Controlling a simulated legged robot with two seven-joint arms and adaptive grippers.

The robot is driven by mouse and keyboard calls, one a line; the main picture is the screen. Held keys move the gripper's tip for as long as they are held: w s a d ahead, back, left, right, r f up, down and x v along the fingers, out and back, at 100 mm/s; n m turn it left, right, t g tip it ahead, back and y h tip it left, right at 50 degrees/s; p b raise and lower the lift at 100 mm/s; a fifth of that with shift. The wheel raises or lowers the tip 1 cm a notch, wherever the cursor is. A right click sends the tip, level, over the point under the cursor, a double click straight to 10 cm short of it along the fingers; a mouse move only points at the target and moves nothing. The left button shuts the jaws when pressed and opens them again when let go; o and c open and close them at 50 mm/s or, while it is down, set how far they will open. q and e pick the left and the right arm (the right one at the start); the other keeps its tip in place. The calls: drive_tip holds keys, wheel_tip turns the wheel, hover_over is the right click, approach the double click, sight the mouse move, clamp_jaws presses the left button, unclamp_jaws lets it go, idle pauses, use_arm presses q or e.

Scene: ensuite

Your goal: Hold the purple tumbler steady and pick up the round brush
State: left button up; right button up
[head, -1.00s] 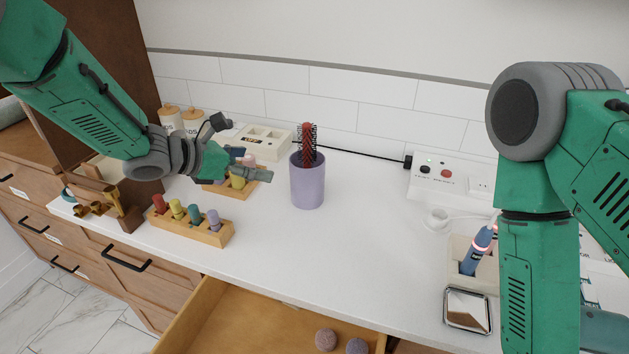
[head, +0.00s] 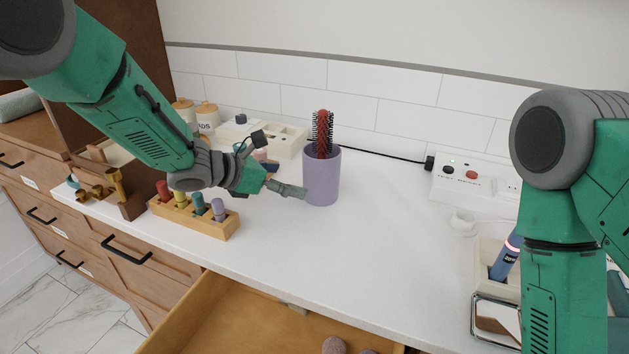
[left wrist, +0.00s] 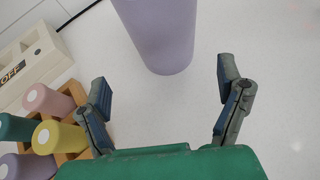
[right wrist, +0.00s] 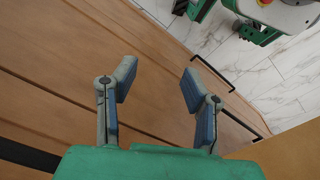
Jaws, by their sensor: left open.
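The purple tumbler (head: 321,178) stands upright on the white counter. The round brush (head: 322,132), with a red core and black bristles, stands in it, head up; its lower part is hidden inside. My left gripper (head: 285,175) is open just left of the tumbler. In the left wrist view the tumbler (left wrist: 160,35) lies ahead of and between the open fingers (left wrist: 165,82), not gripped. My right gripper (right wrist: 152,82) shows open and empty in the right wrist view, facing brown drawer fronts; it is not visible in the head view.
A wooden rack with coloured pegs (head: 205,224) sits left of the tumbler, close to my left arm. A white power box (head: 470,182) and a beige holder with a blue device (head: 505,258) stand to the right. An open drawer (head: 230,315) juts out in front. The counter's middle is clear.

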sight(305, 183)
use_arm(q)
drive_tip(key=x, duration=0.2)
drive_tip(key=b+x, duration=0.1)
drive_tip(key=x, duration=0.2)
drive_tip(key=s+d+x, duration=0.1)
drive_tip(key=x, duration=0.1)
drive_tip(key=shift+d+r, duration=0.15)
drive_tip(key=shift+r, duration=0.05)
drive_tip(key=shift+w+d+f+b, duration=0.15)
drive_tip(key=shift+w+f+b, duration=0.1)
drive_tip(key=shift+b, duration=0.3)
drive_tip(key=shift+w+f, duration=0.1)
drive_tip(key=shift+w, duration=0.1)
drive_tip(key=shift+w+a+f+b, duration=0.1)
drive_tip(key=shift+w+a+b, duration=0.15)
drive_tip(key=shift+a+b, duration=0.15)
drive_tip(key=shift+d, duration=0.95)
drive_tip(key=c, duration=0.7)
drive_tip(key=shift+o, duration=0.2)
drive_tip(key=shift+a, duration=0.4)
drive_tip(key=shift+s+a, duration=0.1)
drive_tip(key=shift+a, duration=0.2)
use_arm(e)
drive_tip(key=shift+d+f, duration=0.2)
drive_tip(key=shift+f, duration=0.65)
drive_tip(key=shift+d+f, duration=0.2)
drive_tip(key=shift+f, duration=0.6)
